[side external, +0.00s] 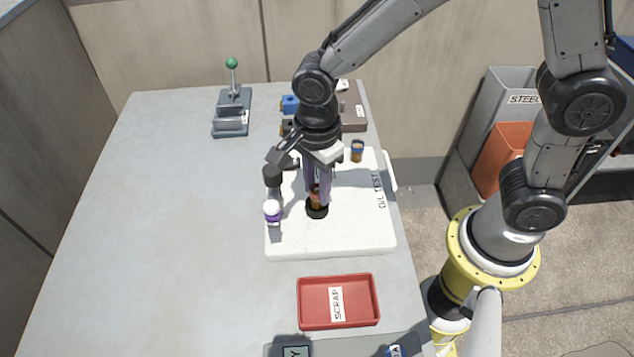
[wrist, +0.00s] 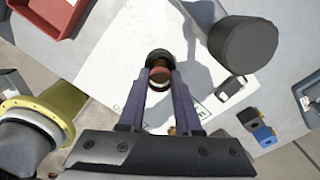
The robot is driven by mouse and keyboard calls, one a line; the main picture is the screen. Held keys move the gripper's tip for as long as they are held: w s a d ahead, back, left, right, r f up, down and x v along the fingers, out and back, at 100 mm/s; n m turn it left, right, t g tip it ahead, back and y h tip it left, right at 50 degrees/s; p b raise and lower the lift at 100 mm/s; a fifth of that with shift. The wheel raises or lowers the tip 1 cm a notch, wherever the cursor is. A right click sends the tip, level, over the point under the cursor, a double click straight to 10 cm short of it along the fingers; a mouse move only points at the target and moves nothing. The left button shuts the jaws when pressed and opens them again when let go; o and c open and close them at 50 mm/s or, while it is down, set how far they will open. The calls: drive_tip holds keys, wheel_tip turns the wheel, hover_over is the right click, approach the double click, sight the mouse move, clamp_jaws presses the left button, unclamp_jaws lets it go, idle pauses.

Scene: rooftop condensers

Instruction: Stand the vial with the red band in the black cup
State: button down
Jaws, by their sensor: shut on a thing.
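My gripper (side external: 318,188) points down over the white board and is shut on an amber vial (side external: 315,197). The vial's reddish top (wrist: 160,75) shows between the fingertips in the wrist view. The black cup (side external: 317,211) stands on the board directly under the vial, and its dark rim (wrist: 158,56) shows just beyond the vial top. The vial looks upright, with its lower end at or inside the cup's mouth. I cannot tell whether it touches the cup's bottom. The fingers hide much of the vial, and I cannot make out its band clearly.
The white OIL TEST board (side external: 350,235) has another small amber vial with blue (side external: 357,150) at the back. A red SCRAP tray (side external: 338,302) lies in front. A green-knobbed lever (side external: 232,100) stands behind. The left table is clear.

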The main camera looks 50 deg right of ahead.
drive_tip(key=shift+f, duration=0.8)
drive_tip(key=c, duration=0.5)
unclamp_jaws()
wheel_tip(320, 180, up, 14)
drive_tip(key=shift+f, duration=0.1)
idle(0.4)
